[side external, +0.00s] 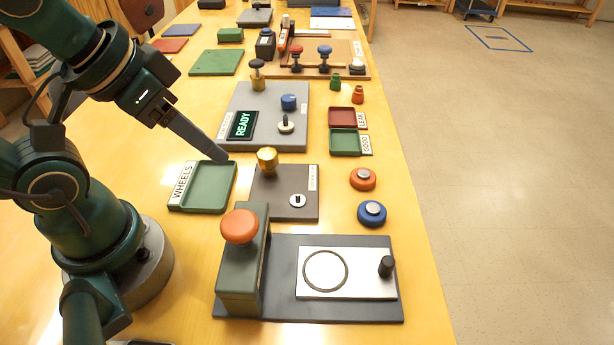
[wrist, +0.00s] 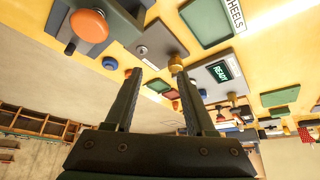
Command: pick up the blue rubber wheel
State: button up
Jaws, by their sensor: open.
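The blue rubber wheel (side external: 372,213) lies flat on the yellow table near its right edge, with a pale hub on top. It also shows in the wrist view (wrist: 110,63), left of the fingers. The orange wheel (side external: 362,179) lies just behind it, apart from it. My gripper (side external: 224,158) is above the back right corner of the green tray labelled WHEELS (side external: 233,190), well to the left of the blue wheel. In the wrist view my gripper (wrist: 160,72) has its two fingers spread, with nothing held between them. The tray is empty.
A grey plate with a gold knob (side external: 267,160) stands between my gripper and the wheels. In front is a press with an orange knob (side external: 239,226) on a dark base. Behind the wheels are small red (side external: 348,118) and green (side external: 344,142) trays. Table around the wheels is clear.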

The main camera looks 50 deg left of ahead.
jog(key=o, duration=0.5)
jog(key=w+r+n+t, duration=0.2)
jog(key=w+r, duration=0.2)
jog(key=w, duration=0.4)
jog(key=m+g, duration=0.2)
send_over(373, 208)
jog(key=s+a, duration=0.1)
jog(key=a, duration=0.1)
notch_tip(373, 208, down, 11)
jog(key=shift+m+g, duration=0.4)
jog(key=shift+g, duration=0.2)
jog(key=f, duration=0.1)
jog(key=s+d+f, duration=0.1)
jog(key=f, duration=0.1)
jog(key=shift+s+d+f, duration=0.2)
jog(key=shift+d, duration=0.2)
jog(key=shift+x, duration=2.4)
